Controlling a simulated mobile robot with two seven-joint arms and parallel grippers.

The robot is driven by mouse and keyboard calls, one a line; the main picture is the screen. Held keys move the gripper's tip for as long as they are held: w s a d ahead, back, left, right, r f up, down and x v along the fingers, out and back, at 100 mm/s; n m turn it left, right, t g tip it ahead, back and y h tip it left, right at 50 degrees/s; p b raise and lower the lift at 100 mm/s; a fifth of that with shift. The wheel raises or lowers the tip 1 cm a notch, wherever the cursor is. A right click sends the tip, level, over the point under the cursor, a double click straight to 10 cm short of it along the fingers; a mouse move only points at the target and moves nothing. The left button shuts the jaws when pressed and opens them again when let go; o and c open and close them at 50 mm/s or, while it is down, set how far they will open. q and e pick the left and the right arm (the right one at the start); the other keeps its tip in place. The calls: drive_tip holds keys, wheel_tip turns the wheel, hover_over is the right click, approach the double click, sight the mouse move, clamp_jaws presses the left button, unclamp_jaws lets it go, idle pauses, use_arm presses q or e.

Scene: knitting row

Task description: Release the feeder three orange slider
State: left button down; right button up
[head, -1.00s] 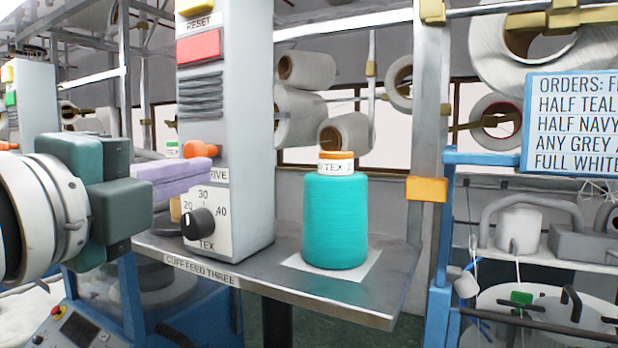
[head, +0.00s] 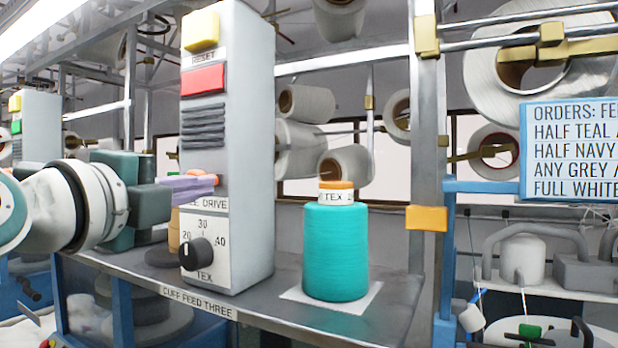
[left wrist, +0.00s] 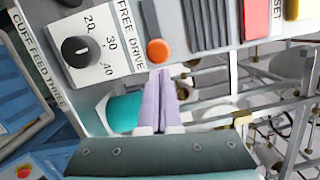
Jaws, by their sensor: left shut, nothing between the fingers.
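The orange slider (head: 203,179) is on the front of the grey feeder three housing (head: 240,130), above the FREE DRIVE label. It is partly hidden by my fingers in the head view. In the left wrist view the slider (left wrist: 158,52) shows as a round orange knob by the DRIVE end of that label. My left gripper (head: 214,184) has its lilac fingers closed together, with nothing between them. In the left wrist view the fingertips (left wrist: 162,74) are just short of the slider; I cannot tell whether they touch it. My right gripper is not in view.
Below is a dark TEX dial (head: 195,252); above are a red button (head: 203,79) and a yellow RESET button (head: 201,31). A teal yarn cone (head: 336,252) stands on the shelf (head: 270,298) to the right. An orders board (head: 570,150) hangs at far right.

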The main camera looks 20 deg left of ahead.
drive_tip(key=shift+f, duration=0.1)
use_arm(q)
drive_tip(key=a+b, duration=0.1)
drive_tip(key=a, duration=0.1)
drive_tip(key=a+b, duration=0.1)
drive_tip(key=a, duration=0.1)
drive_tip(key=a+b, duration=0.1)
drive_tip(key=shift+w+a, duration=0.25)
drive_tip(key=shift+a, duration=0.15)
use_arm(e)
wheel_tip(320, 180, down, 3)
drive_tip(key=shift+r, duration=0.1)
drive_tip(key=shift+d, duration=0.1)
